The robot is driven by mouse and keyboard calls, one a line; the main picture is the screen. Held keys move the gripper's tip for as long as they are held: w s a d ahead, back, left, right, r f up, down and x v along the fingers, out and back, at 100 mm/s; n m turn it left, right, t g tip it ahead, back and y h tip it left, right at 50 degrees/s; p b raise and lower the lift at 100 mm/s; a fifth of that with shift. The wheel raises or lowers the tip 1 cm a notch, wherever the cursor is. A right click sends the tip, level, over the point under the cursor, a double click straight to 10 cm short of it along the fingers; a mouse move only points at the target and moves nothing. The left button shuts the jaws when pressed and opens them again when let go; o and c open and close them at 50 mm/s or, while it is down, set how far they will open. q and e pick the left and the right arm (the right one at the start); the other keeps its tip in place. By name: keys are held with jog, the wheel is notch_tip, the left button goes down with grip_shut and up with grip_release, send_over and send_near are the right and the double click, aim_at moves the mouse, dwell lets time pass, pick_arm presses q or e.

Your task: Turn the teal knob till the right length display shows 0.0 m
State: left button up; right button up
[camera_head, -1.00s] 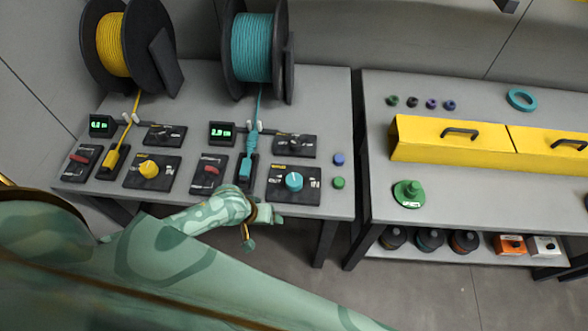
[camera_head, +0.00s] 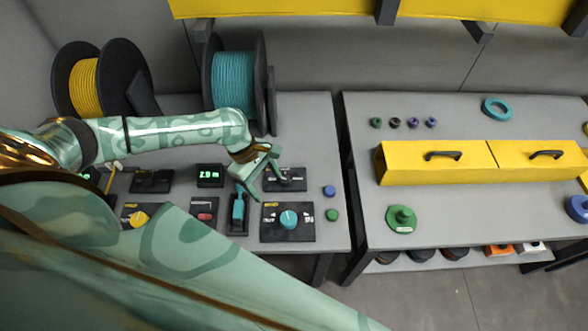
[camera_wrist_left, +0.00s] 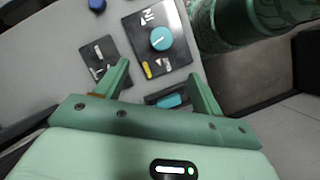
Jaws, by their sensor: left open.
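The teal knob (camera_head: 289,219) sits on a black panel (camera_head: 306,232) near the front edge of the left table. In the left wrist view the teal knob (camera_wrist_left: 162,39) lies beyond my fingertips, apart from them. The right length display (camera_head: 209,175), lit green behind the panel, appears to read 2.9 m. My left gripper (camera_head: 258,186) is open and empty, above the table, behind and left of the knob. Its two fingers (camera_wrist_left: 160,75) spread apart in the wrist view. My right gripper is out of sight.
The teal spool (camera_head: 234,80) stands behind. A teal slider piece (camera_head: 237,207) and a red switch (camera_head: 205,216) lie left of the knob; blue (camera_head: 329,190) and green (camera_head: 332,215) buttons lie right.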

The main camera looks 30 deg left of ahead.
pick_arm(q)
jog(key=b, duration=0.5)
send_near(288, 218)
jog(key=shift+n, duration=0.3)
jog(key=x, duration=0.8)
jog(key=shift+f, duration=0.25)
jog(key=shift+d+f, duration=0.1)
jog(key=shift+f, duration=0.05)
jog(key=c, duration=1)
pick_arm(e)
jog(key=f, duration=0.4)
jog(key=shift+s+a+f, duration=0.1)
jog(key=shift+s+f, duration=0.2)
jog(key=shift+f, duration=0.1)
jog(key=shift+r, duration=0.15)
